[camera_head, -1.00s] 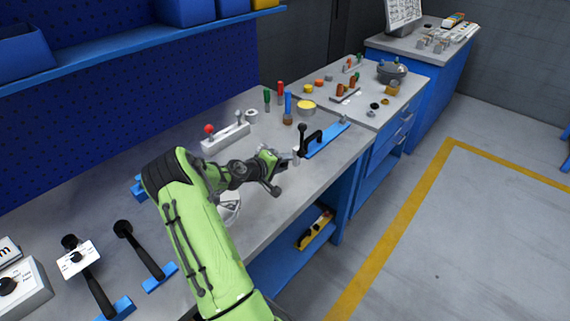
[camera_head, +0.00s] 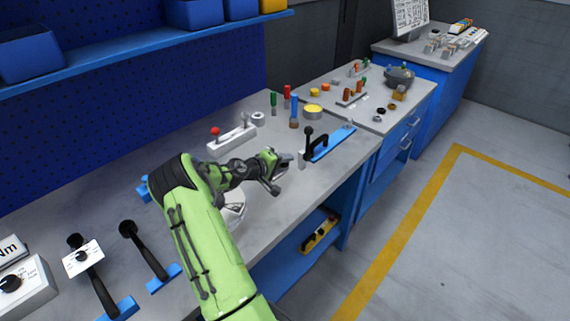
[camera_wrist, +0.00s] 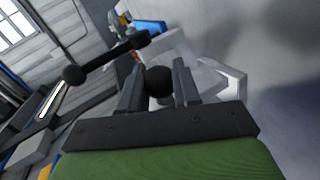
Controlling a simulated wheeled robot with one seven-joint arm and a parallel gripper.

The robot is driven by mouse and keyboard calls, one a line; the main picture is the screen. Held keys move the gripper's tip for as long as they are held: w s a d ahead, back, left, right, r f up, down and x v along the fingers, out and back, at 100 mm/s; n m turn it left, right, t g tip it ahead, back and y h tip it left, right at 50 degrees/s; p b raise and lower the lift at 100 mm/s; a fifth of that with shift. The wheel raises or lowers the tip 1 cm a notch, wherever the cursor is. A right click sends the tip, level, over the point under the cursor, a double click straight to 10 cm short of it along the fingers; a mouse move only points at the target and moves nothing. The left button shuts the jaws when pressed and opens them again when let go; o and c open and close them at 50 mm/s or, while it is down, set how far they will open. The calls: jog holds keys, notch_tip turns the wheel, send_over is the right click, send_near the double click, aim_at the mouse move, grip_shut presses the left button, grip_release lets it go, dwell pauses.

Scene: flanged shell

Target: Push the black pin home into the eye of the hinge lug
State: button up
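My gripper (camera_head: 287,159) is low over the front part of the workbench, at the end of my green arm. In the wrist view its two grey fingers (camera_wrist: 158,80) stand apart with a round black knob between them. I take this knob for the head of the black pin (camera_wrist: 158,83); it fills the gap and seems to touch both fingers. The pin's shank is hidden. A pale block (camera_head: 302,160), probably the hinge lug, stands just right of my gripper. White angular parts (camera_wrist: 205,65) lie beyond the fingers in the wrist view. The eye cannot be made out.
A black ball-ended lever (camera_wrist: 105,60) crosses left of the fingers. A blue strip (camera_head: 332,143) with a black handle (camera_head: 319,143) lies behind the pale block. Bare bench lies at front right.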

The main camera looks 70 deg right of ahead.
jog(key=o, duration=0.5)
jog(key=shift+w, duration=0.1)
jog(key=shift+o, duration=0.2)
jog(key=shift+w, duration=0.15)
jog(key=p+v, duration=0.2)
jog(key=v, duration=1.3)
jog(key=shift+a+r, duration=0.2)
jog(key=shift+a, duration=0.05)
